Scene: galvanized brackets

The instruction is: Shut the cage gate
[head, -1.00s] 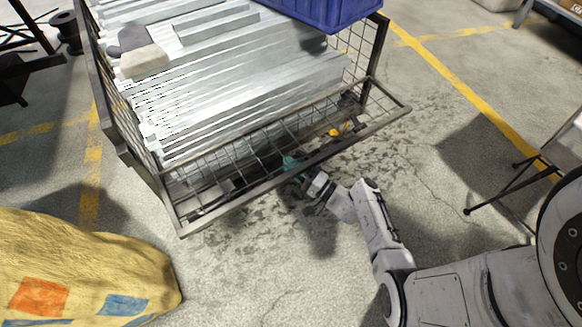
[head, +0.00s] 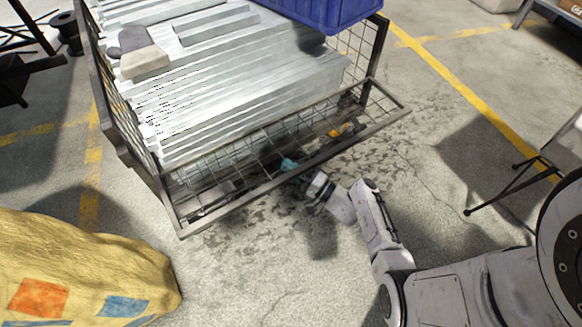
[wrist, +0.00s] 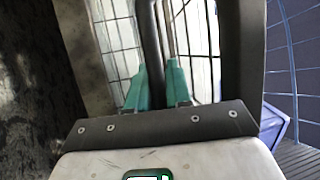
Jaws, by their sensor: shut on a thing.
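The cage (head: 112,120) is a dark-framed wire-mesh cage stacked with galvanized brackets (head: 240,100). Its gate (head: 350,143), a mesh panel with a grey metal frame, leans outward from the front, its outer rail standing away from the cage posts. My gripper (head: 289,165) reaches this rail near its middle from the front. In the wrist view my gripper's teal fingers (wrist: 156,88) are shut on a dark upright-looking bar (wrist: 150,40) of the gate, with mesh behind it. The exact contact is partly hidden in the head view.
A blue bin (head: 325,12) sits atop the far end of the brackets. A yellow lumpy sack (head: 80,265) stands at lower left. A thin-legged stand (head: 510,185) is at right. Something orange (head: 342,130) shows by the gate mesh. Concrete floor in front of the gate is clear.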

